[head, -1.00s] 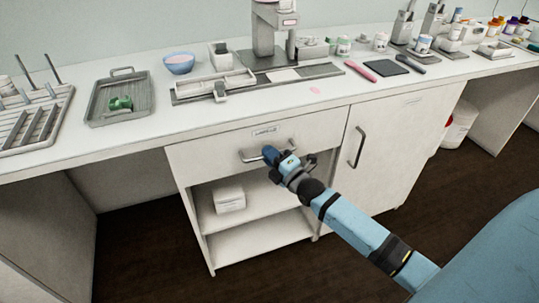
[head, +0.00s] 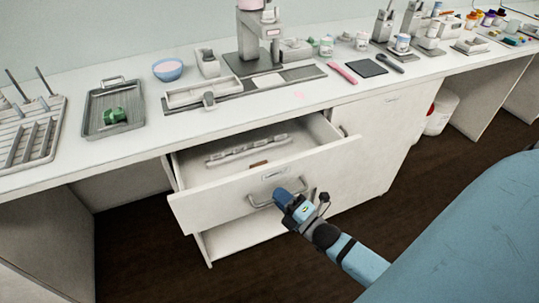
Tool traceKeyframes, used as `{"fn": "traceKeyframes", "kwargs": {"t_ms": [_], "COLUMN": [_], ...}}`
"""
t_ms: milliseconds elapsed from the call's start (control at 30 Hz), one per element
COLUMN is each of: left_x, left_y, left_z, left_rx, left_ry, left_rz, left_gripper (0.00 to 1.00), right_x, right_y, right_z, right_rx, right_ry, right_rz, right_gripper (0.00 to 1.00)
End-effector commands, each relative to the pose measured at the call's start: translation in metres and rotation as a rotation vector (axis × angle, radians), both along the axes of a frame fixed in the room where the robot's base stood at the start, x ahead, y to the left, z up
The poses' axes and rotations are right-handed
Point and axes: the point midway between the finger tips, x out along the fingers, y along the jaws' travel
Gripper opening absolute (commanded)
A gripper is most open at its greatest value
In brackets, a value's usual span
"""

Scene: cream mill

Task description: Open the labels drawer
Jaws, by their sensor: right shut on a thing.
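The labels drawer (head: 222,196) is pulled out from under the counter, and its inside shows. A pale ribbed strip (head: 248,151) and a small brown piece lie in it. A small label plate sits on its front above a grey bar handle (head: 262,206). My right gripper (head: 284,200) is shut on the handle at its right part, and the fingers hide that part. My left gripper is not in the head view.
The white counter (head: 140,146) above holds a grey tray (head: 88,122) with a green item, a blue bowl (head: 168,72) and a press-like machine (head: 262,45). A cabinet door (head: 385,135) is right of the drawer. An open shelf lies below it.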

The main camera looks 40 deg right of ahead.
Motion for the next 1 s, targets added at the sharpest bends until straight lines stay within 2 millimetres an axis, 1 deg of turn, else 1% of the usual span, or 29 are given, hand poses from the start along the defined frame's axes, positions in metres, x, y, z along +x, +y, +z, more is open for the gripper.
{"fn": "traceKeyframes", "kwargs": {"t_ms": [33,200,400,500,700,833,1000], "left_x": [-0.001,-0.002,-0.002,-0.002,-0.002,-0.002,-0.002], "left_y": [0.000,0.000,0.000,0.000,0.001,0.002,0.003], "left_z": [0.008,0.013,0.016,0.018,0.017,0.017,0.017], "left_rx": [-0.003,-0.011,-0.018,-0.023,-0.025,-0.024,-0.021], "left_ry": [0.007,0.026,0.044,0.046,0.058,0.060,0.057], "left_rz": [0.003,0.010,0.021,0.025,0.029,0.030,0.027], "left_gripper": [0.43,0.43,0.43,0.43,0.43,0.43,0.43], "right_x": [-0.016,-0.059,-0.101,-0.117,-0.137,-0.142,-0.144], "right_y": [0.004,0.014,0.025,0.028,0.033,0.034,0.035], "right_z": [0.004,0.004,0.002,0.002,0.001,0.001,0.001], "right_rx": [0.003,0.003,0.001,0.002,0.001,0.000,0.000], "right_ry": [0.005,0.004,0.003,0.001,-0.001,-0.002,-0.003], "right_rz": [-0.002,-0.002,-0.002,-0.002,-0.002,-0.001,0.000], "right_gripper": [0.00,0.00,0.00,0.00,0.00,0.00,0.00]}}
